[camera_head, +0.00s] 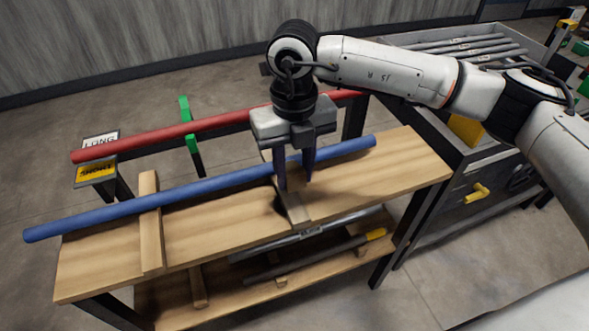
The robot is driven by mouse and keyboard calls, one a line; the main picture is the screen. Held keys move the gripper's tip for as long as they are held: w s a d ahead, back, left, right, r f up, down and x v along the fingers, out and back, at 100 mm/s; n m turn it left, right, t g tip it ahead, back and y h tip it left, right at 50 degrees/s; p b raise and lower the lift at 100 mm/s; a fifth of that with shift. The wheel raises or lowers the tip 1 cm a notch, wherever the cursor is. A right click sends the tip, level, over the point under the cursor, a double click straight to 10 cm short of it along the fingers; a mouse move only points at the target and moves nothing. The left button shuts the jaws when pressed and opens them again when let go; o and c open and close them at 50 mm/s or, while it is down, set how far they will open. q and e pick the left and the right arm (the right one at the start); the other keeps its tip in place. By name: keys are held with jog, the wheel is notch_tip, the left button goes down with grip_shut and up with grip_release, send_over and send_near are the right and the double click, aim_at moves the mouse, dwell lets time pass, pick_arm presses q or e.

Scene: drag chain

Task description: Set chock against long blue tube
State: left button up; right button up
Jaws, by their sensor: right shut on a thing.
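The long blue tube (200,188) lies lengthwise over the wooden bench, with its left end jutting past the bench. My right gripper (294,184) points down at the tube right of its middle. Its two dark fingers are a little apart, shut on a small piece, taken as the chock, low over a wooden crosspiece (297,211). The fingers hide most of the held piece, so I cannot tell whether it touches the tube. My left gripper is not in view.
Another wooden crosspiece (151,235) lies under the tube at left. A red tube (200,126) runs behind, near a green upright stop (187,115). The bench top (385,172) is bare at right. More tubes lie on the lower shelf (230,290). A grey cart (465,180) stands at right.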

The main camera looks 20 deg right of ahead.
aim_at(293, 186)
jog(key=shift+w+f+b, duration=0.2)
jog(key=shift+f+b, duration=1.05)
jog(key=shift+f, duration=0.45)
jog(key=shift+w+f+b, duration=0.1)
jog(key=shift+f+b, duration=0.5)
jog(key=shift+f, duration=0.15)
jog(key=shift+w+f+b, duration=0.4)
jog(key=shift+w+b, duration=0.1)
jog(key=shift+w, duration=0.1)
jog(key=shift+w+f, duration=0.3)
jog(key=shift+w, duration=0.1)
jog(key=o, duration=1.1)
